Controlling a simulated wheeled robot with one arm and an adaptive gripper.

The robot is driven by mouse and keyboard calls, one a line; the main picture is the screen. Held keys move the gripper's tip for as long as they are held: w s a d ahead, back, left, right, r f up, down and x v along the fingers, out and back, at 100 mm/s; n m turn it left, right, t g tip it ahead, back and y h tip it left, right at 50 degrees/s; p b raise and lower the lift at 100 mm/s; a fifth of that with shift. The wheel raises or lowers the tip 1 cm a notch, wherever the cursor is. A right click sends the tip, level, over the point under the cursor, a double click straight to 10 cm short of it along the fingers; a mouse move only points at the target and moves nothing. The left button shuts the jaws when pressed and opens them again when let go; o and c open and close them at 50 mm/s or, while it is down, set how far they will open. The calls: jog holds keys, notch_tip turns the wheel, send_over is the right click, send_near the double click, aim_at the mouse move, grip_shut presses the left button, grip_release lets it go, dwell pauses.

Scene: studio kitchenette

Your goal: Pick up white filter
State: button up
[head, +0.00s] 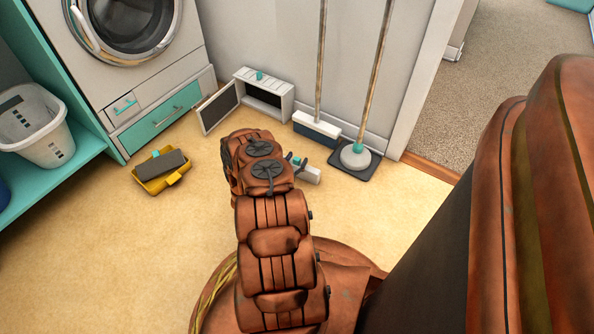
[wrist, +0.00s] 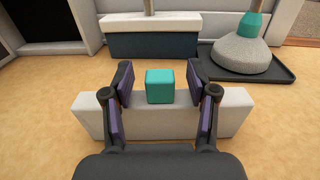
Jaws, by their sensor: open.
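The white filter (wrist: 233,112) is a long white block with a teal cube-shaped knob (wrist: 160,86) on it. It lies on the floor in the wrist view. My gripper (wrist: 160,84) is open, with its two dark, purple-padded fingers on either side of the teal knob and gaps between them and it. In the head view my arm hides much of the filter; its right end (head: 309,174) shows beside my gripper (head: 297,160).
A wall box (head: 287,104) with an open door (head: 219,107) is behind. A broom (head: 317,126) and a mop (head: 356,155) on a dark tray stand close beyond the filter. A yellow tray (head: 149,184) with a grey filter lies left. Floor between is clear.

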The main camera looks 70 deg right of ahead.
grip_shut()
dwell(0.5)
jog(key=shift+r, duration=0.15)
